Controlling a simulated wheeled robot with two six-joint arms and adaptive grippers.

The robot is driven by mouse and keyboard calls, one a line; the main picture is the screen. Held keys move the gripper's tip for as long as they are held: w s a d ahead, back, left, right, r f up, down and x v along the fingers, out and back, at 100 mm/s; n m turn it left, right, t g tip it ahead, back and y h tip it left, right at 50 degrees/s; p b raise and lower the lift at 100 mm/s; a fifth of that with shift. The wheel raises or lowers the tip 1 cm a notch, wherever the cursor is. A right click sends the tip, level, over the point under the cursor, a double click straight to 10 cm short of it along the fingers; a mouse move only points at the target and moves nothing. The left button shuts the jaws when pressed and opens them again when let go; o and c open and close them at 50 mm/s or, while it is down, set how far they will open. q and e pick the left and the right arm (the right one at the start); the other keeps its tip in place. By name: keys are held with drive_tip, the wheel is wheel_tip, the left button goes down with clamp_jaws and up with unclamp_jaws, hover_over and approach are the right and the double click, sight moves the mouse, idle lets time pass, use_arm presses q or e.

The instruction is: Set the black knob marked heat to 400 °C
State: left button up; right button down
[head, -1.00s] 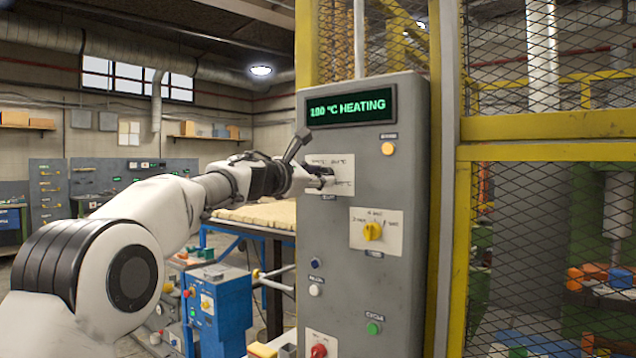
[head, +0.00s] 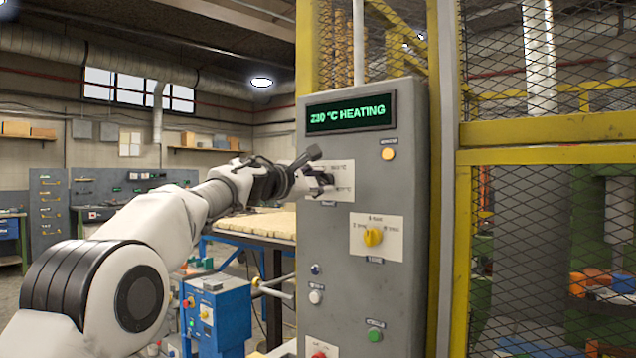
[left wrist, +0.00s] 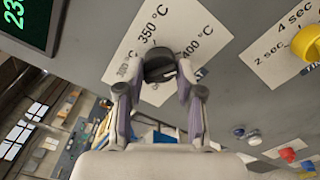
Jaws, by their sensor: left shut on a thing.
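The black heat knob (left wrist: 160,66) sits on a white scale plate (left wrist: 128,48) in the left wrist view. The plate shows 350 °C and 400 °C, and a third label that is partly hidden. My left gripper (left wrist: 158,80) is shut on the knob, one finger on each side. In the head view my left gripper (head: 318,182) is at the panel's upper plate (head: 341,168) and hides most of the knob. Where the knob's pointer stands I cannot tell. My right gripper is not in view.
The grey control panel (head: 405,220) also carries a yellow knob (head: 373,236) below, an orange lamp (head: 388,153) and a green button (head: 375,335). A yellow mesh fence (head: 540,135) stands to the right. A blue box (head: 225,315) stands at the lower left.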

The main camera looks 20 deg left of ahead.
use_arm(q)
drive_tip(key=shift+f, duration=0.15)
drive_tip(key=o, duration=1.1)
drive_tip(key=shift+w, duration=0.1)
drive_tip(key=shift+o, duration=0.2)
drive_tip(key=v, duration=1.2)
